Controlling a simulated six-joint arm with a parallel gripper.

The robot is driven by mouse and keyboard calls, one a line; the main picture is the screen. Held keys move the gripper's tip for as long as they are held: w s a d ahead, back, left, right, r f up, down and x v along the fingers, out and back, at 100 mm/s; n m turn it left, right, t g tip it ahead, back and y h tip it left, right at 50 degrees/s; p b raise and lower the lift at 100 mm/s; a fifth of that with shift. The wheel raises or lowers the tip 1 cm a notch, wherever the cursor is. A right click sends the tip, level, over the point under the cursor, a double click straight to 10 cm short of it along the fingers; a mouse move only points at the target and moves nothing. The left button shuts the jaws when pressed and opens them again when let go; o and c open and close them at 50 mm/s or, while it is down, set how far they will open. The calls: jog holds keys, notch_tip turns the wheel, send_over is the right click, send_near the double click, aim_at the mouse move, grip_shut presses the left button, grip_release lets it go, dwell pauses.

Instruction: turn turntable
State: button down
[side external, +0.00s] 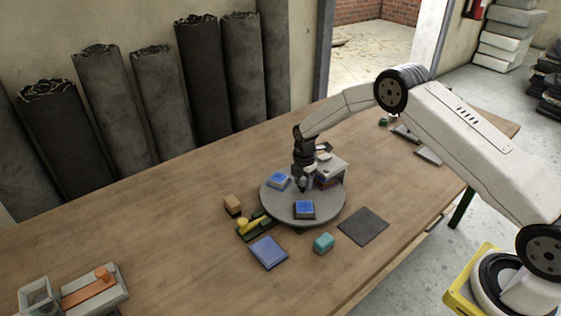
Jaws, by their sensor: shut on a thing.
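The grey round turntable (275,207) sits on the wooden table. A blue-topped block (279,180) stands on its left part and another blue-topped block (304,208) on its front part. A larger grey box with coloured sides (328,172) stands at its back right. My gripper (303,186) points down over the middle of the turntable, between these blocks. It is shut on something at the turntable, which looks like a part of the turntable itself. The fingertips are small and dark here, so the exact contact is hard to see.
In front of the turntable are an orange-brown block (232,205), a green and yellow piece (252,227), a blue tile (268,252), a teal block (323,242) and a dark square mat (363,226). A grey-orange fixture (95,289) stands far left. The left table is mostly clear.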

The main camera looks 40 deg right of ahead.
aim_at(303, 183)
jog(key=shift+n, duration=1)
jog(key=shift+c, duration=0.9)
grip_release()
jog(key=shift+r, duration=0.15)
jog(key=shift+r, duration=3.8)
